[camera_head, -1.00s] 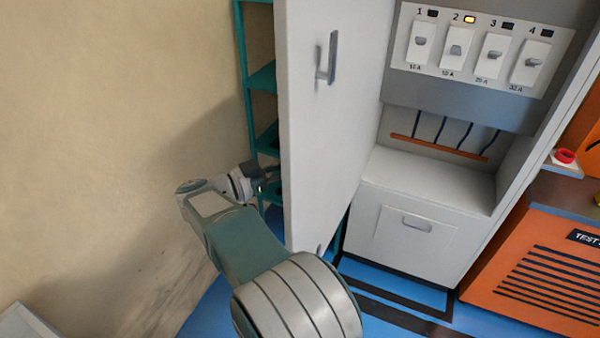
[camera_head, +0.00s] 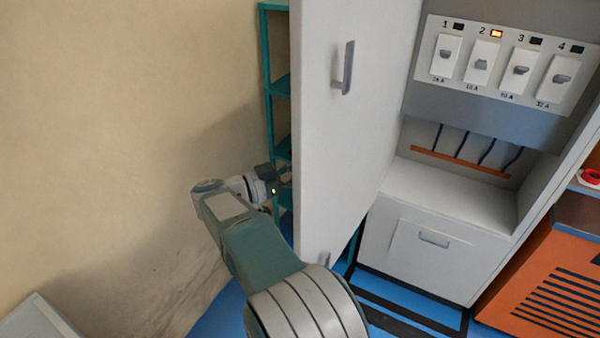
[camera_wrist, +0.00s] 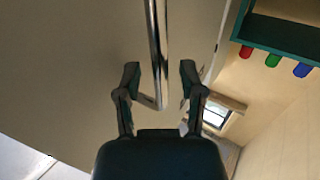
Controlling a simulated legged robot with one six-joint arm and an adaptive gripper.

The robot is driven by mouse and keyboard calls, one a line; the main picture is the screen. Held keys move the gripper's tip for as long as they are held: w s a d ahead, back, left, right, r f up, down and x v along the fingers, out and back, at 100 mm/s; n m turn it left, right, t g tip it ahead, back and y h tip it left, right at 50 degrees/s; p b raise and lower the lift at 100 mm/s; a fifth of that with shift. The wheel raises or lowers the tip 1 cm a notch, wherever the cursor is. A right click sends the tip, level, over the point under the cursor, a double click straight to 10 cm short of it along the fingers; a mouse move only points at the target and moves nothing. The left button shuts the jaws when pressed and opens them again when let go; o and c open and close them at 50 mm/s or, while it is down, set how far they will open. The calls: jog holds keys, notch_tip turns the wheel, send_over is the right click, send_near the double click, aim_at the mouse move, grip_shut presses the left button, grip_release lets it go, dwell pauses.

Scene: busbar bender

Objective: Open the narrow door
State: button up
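A tall pale grey door (camera_head: 342,130) stands swung out at the left of the cabinet, with a grey handle (camera_head: 348,68) on its visible face. My gripper (camera_head: 284,175) is beside the door's left edge, low down, its tips partly hidden there. In the wrist view, my gripper (camera_wrist: 160,78) has its two dark fingers spread apart. A shiny upright bar (camera_wrist: 157,45) runs in front of a pale panel (camera_wrist: 70,65) and shows between the fingers. I cannot tell whether a finger touches it.
A teal shelf (camera_head: 279,85) stands behind the door against the beige wall (camera_head: 120,120). The cabinet holds a panel of numbered switches (camera_head: 500,65), with the lamp at 2 lit. An orange vented unit (camera_head: 545,285) is at the right. Blue floor shows below.

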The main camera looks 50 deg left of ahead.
jog(key=v, duration=1.2)
